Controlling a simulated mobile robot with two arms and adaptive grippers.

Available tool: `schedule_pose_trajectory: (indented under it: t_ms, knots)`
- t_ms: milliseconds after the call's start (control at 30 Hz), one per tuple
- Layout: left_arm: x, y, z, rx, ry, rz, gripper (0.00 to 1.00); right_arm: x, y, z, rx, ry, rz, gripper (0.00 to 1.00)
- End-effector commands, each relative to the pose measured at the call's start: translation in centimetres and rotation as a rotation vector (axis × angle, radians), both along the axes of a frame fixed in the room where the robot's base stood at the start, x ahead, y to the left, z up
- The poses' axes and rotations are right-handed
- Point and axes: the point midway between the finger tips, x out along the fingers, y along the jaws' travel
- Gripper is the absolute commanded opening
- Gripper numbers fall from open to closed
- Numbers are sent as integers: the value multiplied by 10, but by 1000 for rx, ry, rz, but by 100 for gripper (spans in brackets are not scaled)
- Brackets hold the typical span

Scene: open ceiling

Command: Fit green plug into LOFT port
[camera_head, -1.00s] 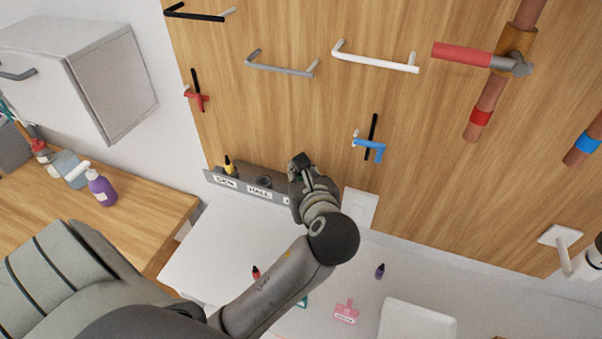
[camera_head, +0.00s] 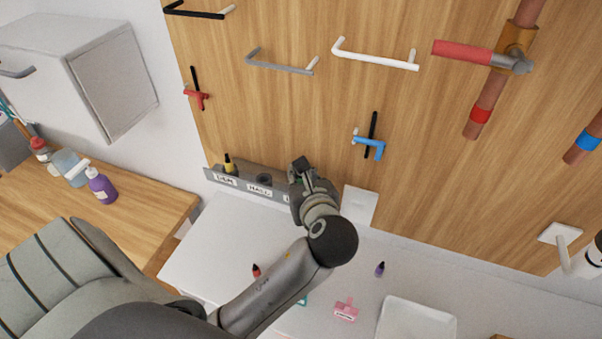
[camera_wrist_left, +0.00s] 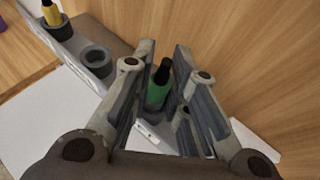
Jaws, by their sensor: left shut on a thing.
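My left gripper (camera_head: 303,170) is at the right end of the grey port strip (camera_head: 208,175), by the wooden panel. In the left wrist view its fingers (camera_wrist_left: 168,80) are closed around the green plug (camera_wrist_left: 156,94), whose black tip points up. The strip's DEN port holds a yellow plug (camera_head: 228,165). The HALL port (camera_head: 264,180) is an empty dark ring, also seen in the wrist view (camera_wrist_left: 97,60). The third port and most of its label are hidden by my gripper; I cannot tell whether the plug's lower end is inside it. My right gripper is not in view.
A red plug (camera_head: 256,270), a purple plug (camera_head: 380,269) and a pink labelled piece (camera_head: 346,311) are on the white surface below. A white plate (camera_head: 359,206) is just right of my gripper. A blue-handled valve (camera_head: 369,143) and bar handles are on the panel above.

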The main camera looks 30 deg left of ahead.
Motion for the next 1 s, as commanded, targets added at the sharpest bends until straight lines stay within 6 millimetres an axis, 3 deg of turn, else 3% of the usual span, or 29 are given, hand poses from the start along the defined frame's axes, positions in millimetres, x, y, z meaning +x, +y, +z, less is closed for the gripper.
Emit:
schedule_pose_trajectory:
  t_ms: [467, 500, 667, 1000]
  knots:
    - [0, 0, -12, 1, 1, 0, 3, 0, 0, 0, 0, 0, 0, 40]
    - [0, 0, -12, 1, 1, 0, 20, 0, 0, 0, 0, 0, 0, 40]
    - [0, -1, -13, -1, 3, -1, 40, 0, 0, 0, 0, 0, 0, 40]
    - [-1, 0, -14, -2, 5, 1, 41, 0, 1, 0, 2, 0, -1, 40]
